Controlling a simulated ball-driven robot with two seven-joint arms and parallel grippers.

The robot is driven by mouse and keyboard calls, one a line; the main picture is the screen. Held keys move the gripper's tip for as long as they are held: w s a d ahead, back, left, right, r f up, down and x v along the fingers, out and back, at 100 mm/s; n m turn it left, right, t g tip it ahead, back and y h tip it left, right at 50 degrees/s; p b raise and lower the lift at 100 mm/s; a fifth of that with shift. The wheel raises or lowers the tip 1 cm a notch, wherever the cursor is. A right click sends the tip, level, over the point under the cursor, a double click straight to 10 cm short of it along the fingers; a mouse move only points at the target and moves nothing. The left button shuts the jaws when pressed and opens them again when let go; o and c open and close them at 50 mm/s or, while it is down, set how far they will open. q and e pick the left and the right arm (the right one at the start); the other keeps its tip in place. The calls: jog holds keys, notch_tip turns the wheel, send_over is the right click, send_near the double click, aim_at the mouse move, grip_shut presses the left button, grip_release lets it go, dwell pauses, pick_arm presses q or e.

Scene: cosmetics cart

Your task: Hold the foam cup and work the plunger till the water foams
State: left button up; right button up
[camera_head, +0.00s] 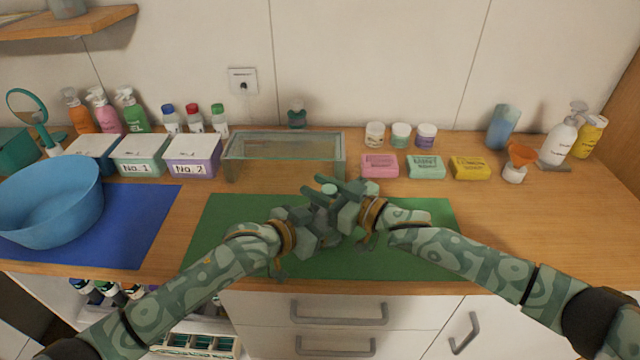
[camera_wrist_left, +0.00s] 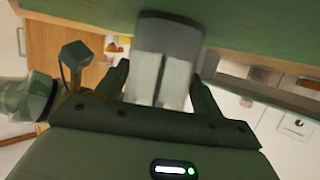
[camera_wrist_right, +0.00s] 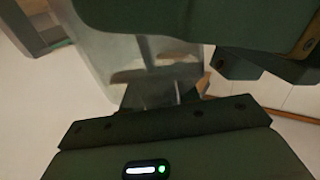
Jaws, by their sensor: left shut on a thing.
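The foam cup (camera_wrist_left: 170,45) shows in the left wrist view as a grey and whitish cylinder between the fingers of my left gripper (camera_wrist_left: 160,88). That gripper is shut on it. In the head view my left gripper (camera_head: 312,222) and right gripper (camera_head: 345,208) are close together above the green mat (camera_head: 225,220) and hide most of the cup. A round green top (camera_head: 328,188), perhaps the plunger, shows among the fingers. In the right wrist view a pale translucent body (camera_wrist_right: 105,60) is close to my right gripper (camera_wrist_right: 165,95); its grip is unclear.
A glass tank (camera_head: 285,172) stands just behind the grippers. Pink (camera_head: 379,165), green (camera_head: 426,167) and yellow (camera_head: 470,168) soap bars lie right of it. A blue basin (camera_head: 50,215) sits at the left on a blue mat (camera_head: 150,220). The counter's right front is clear.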

jog(key=shift+o, duration=1.2)
jog(key=v, duration=1.2)
jog(key=x, duration=1)
jog(key=shift+f, duration=0.15)
jog(key=shift+c, duration=0.4)
